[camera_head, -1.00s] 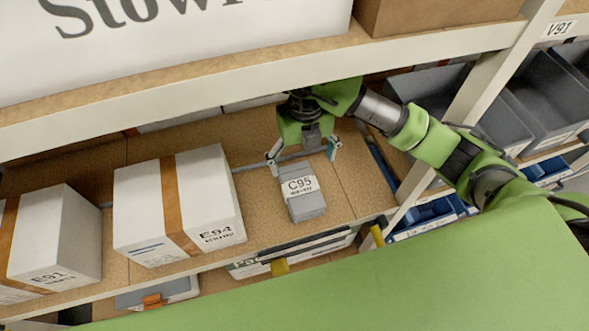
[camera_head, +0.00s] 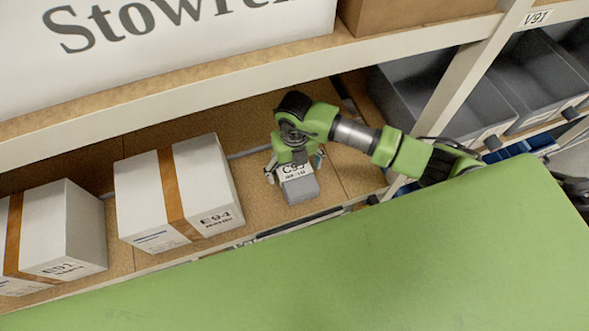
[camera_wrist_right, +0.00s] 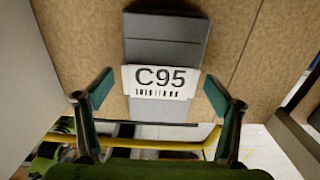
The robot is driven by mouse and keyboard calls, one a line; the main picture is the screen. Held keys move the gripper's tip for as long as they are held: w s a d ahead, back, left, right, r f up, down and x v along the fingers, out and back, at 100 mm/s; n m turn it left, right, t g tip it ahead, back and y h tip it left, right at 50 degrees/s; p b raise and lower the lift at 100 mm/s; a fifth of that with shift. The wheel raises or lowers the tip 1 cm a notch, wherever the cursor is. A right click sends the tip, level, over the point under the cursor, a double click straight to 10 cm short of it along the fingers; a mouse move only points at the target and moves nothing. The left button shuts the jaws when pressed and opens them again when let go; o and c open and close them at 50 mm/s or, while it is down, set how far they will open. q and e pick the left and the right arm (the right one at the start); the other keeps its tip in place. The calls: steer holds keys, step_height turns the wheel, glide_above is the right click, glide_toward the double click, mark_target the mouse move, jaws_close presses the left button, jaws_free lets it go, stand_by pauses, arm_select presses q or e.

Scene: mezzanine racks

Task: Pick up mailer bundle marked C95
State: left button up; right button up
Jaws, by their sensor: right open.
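The mailer bundle marked C95 (camera_head: 300,188) is a small grey stack with a white label band, lying on the brown shelf board (camera_head: 250,205). In the right wrist view the bundle (camera_wrist_right: 165,45) lies between the fingers, its label facing the camera. My right gripper (camera_head: 296,166) is open over the bundle's label end, with one finger on each side. In the wrist view a gap shows between each finger and the bundle (camera_wrist_right: 163,82). The gripper hides part of the label in the head view. My left gripper is not in view.
A white box marked E94 (camera_head: 205,185) with brown tape stands left of the bundle, and a box marked E91 (camera_head: 75,230) farther left. A shelf beam (camera_head: 240,75) runs above. A rack post (camera_head: 455,90) and grey bins (camera_head: 530,85) are at the right.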

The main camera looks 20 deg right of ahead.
steer(key=shift+f, duration=0.75)
steer(key=c, duration=1.2)
steer(key=shift+r, duration=0.1)
steer(key=shift+c, duration=0.2)
